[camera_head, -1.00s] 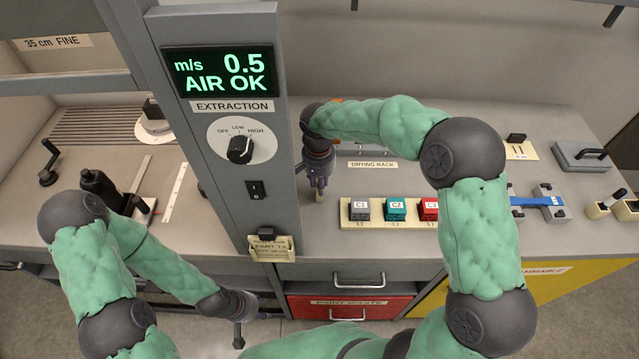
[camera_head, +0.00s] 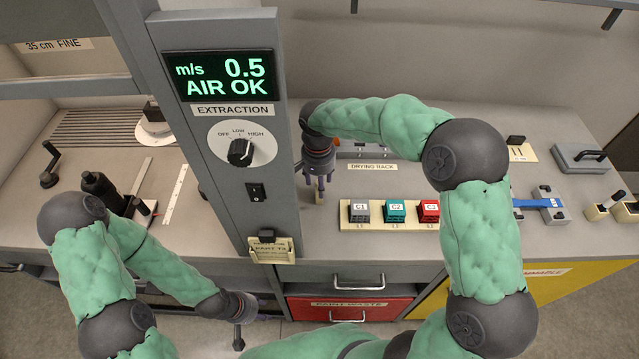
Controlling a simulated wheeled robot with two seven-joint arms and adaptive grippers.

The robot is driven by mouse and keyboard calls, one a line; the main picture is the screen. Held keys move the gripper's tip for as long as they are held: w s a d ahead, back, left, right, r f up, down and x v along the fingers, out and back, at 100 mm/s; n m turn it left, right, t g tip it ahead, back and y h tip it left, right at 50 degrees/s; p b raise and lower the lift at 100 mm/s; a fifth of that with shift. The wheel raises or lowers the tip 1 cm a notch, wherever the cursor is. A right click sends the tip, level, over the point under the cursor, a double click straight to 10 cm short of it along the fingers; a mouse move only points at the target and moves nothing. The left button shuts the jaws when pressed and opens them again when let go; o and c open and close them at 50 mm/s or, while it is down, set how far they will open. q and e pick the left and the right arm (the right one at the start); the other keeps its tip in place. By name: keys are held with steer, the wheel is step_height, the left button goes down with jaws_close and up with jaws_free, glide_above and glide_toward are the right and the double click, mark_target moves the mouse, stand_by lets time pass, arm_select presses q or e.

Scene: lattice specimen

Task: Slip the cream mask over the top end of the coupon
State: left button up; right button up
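My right gripper (camera_head: 317,187) points down at the bench just right of the grey column. A small tan or cream piece (camera_head: 320,197) shows at its fingertips; I cannot tell whether it is the mask, or whether the fingers grip it. My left gripper (camera_head: 239,338) hangs low in front of the bench, below the column, fingers downward. It is too small to tell open from shut, and I see nothing in it. I cannot make out the coupon; the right arm covers part of the drying rack area (camera_head: 374,167).
The grey column (camera_head: 222,135) with its display rises left of my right gripper. A cream strip (camera_head: 383,224) with grey, teal and red blocks lies to the gripper's right. A cream labelled holder (camera_head: 272,251) is on the column's lower front. A blue-and-grey tool (camera_head: 540,204) lies farther right.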

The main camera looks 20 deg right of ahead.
step_height(320, 180, up, 11)
steer(key=p, duration=0.2)
steer(key=shift+f, duration=0.2)
steer(key=shift+a, duration=0.1)
